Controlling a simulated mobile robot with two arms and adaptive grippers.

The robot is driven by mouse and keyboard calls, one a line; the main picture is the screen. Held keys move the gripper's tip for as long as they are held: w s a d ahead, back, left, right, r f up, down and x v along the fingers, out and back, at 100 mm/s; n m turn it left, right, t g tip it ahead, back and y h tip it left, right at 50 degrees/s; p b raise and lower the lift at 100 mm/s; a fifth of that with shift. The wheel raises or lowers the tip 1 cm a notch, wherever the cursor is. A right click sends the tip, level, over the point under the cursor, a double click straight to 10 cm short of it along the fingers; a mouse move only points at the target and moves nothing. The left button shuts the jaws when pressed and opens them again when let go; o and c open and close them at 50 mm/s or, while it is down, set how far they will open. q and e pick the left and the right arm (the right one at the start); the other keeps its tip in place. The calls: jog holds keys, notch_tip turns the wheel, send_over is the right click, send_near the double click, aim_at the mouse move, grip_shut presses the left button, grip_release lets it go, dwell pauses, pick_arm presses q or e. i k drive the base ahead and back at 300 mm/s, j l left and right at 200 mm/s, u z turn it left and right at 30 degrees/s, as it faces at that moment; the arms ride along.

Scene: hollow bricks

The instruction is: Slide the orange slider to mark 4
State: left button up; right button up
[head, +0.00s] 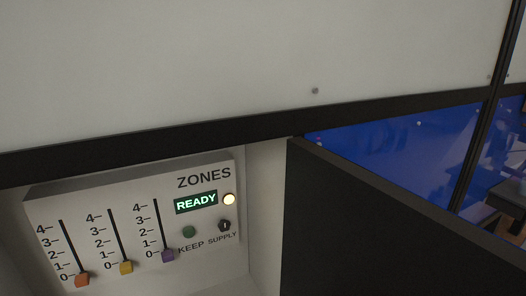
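The control panel (147,175) labelled ZONES is mounted at the lower left of the head view. Its orange slider (82,279) is in the leftmost slot, at the bottom near mark 0. The mark 4 of that slot (42,229) is at the slot's upper end. The yellow slider (126,267) is in the middle slot near mark 0. The purple slider (168,256) is in the right slot, also near mark 0. Neither of my grippers shows in this view.
The panel has a lit READY display (196,202), a glowing round lamp (229,199), a green KEEP button (189,231) and a black SUPPLY knob (224,225). A dark upright board (365,230) stands right of the panel. A black beam (200,136) runs above it.

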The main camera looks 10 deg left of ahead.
aim_at(83, 279)
jog(key=u, duration=1.6)
